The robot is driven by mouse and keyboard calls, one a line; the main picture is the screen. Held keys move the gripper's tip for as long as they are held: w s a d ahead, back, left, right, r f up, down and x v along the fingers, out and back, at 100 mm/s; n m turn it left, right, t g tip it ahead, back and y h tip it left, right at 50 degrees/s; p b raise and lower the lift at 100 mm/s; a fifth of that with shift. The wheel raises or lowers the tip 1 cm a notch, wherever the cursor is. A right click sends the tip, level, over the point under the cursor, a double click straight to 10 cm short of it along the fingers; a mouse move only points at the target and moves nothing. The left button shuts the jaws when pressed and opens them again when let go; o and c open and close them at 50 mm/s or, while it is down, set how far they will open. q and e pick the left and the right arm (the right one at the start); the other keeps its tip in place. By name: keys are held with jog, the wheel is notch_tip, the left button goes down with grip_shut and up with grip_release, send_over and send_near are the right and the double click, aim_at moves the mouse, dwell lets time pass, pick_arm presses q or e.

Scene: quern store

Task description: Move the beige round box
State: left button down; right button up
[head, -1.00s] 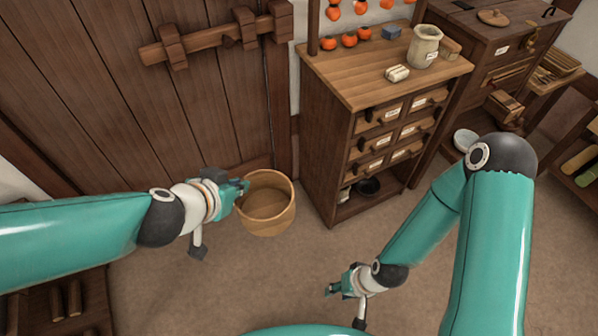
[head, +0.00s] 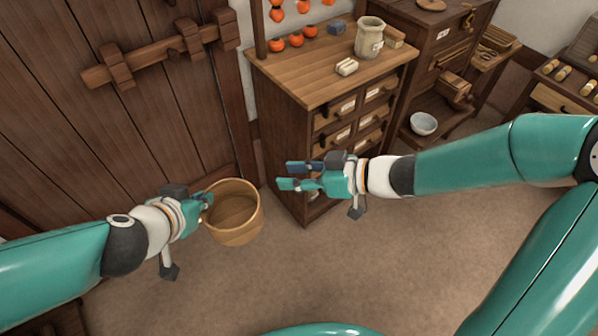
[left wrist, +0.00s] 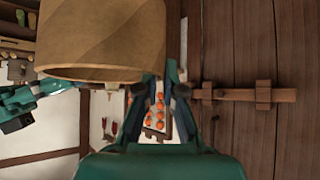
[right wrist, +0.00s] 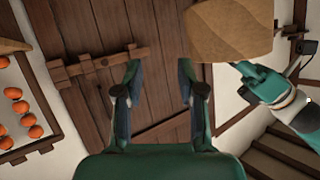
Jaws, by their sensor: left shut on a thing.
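The beige round box (head: 234,222) is an open, empty round tub held in the air above the floor, its opening tilted toward the head camera.
A wooden cabinet (head: 330,75) with labelled drawers stands behind my right gripper, with a jar (head: 369,37) and small blocks on top. A barred wooden door (head: 110,130) is behind the left arm. A white bowl (head: 423,124) sits further right. The floor (head: 290,275) in front is clear.

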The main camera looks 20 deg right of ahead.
notch_tip(320, 180, up, 4)
jog(key=s+n+g, duration=0.1)
jog(key=s+n, duration=0.2)
send_over(233, 213)
jog(key=w+d, duration=0.3)
jog(key=shift+g+y, duration=0.3)
jog(key=f, duration=0.4)
jog(key=shift+w+d+f, duration=0.15)
jog(key=shift+d+f, duration=0.05)
jog(key=shift+f, duration=0.05)
jog(key=shift+c, duration=0.2)
jog(key=shift+d, duration=0.1)
grip_shut()
jog(key=shift+w+d, duration=0.1)
pick_arm(q)
jog(key=c, duration=1.2)
grip_release()
pick_arm(e)
jog(key=shift+r, duration=0.1)
pick_arm(q)
jog(key=shift+r, duration=0.1)
